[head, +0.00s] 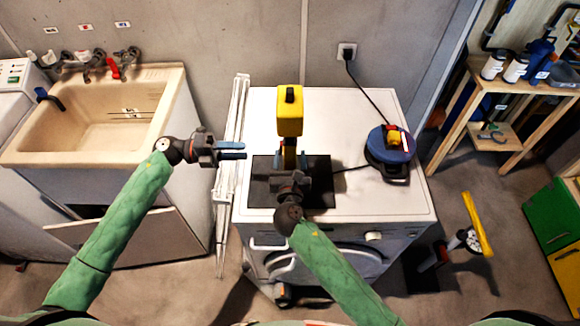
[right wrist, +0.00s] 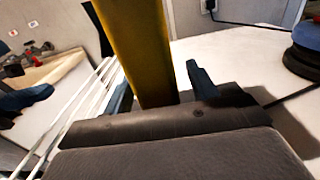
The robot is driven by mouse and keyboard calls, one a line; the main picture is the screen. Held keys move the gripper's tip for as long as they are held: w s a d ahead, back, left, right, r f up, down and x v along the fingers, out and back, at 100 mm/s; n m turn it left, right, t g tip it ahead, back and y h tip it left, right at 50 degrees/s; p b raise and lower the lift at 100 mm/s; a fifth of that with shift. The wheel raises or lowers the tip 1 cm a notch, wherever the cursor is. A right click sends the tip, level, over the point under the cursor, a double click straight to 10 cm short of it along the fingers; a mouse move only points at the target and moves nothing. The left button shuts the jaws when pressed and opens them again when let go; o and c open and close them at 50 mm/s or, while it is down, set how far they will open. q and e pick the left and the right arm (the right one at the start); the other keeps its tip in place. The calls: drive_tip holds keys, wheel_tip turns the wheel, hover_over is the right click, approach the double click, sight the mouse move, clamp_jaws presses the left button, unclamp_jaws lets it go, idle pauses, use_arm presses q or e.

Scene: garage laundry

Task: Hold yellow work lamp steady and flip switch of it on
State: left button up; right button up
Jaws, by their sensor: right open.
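The yellow work lamp (head: 290,125) stands upright on the washing machine, with a small dark switch (head: 290,94) on the top of its head. My right gripper (head: 290,160) is open at the lamp's stem, with one finger on each side. In the right wrist view the yellow stem (right wrist: 142,50) rises between the open fingers; I cannot tell whether they touch it. My left gripper (head: 235,150) is empty, left of the lamp and apart from it. Its two blue fingers show a gap between them. The lower stem is partly hidden by my right gripper.
A black mat or plate (head: 322,182) lies under the lamp on the white machine top (head: 345,115). A blue cable reel (head: 385,155) stands at its right, its cable plugged into the wall socket (head: 346,52). A white folded rack (head: 232,115) leans between machine and sink (head: 100,115).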

drive_tip(key=shift+w, duration=0.3)
